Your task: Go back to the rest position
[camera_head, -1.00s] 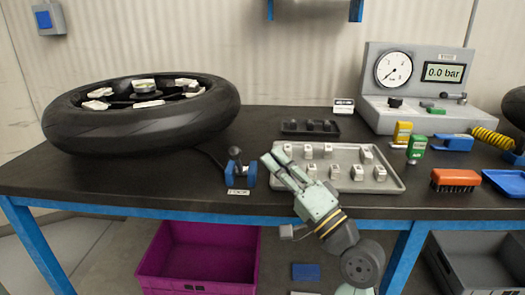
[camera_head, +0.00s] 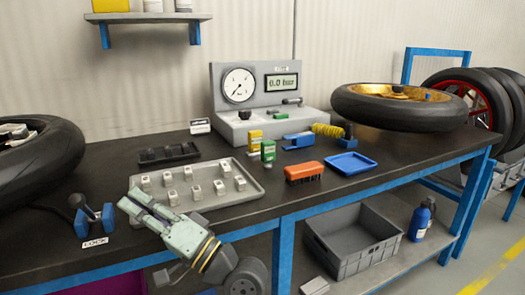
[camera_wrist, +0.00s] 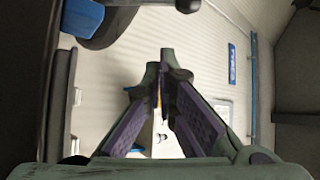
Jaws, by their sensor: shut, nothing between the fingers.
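The gripper covers part of the tray's left front corner.
A blue lock lever (camera_head: 95,222) stands left of the gripper. A gauge unit (camera_head: 265,100), an orange brush (camera_head: 304,172), a blue tray (camera_head: 350,163) and two tyres sit on the bench. A grey crate (camera_head: 355,245) and a blue bottle (camera_head: 421,220) are below.

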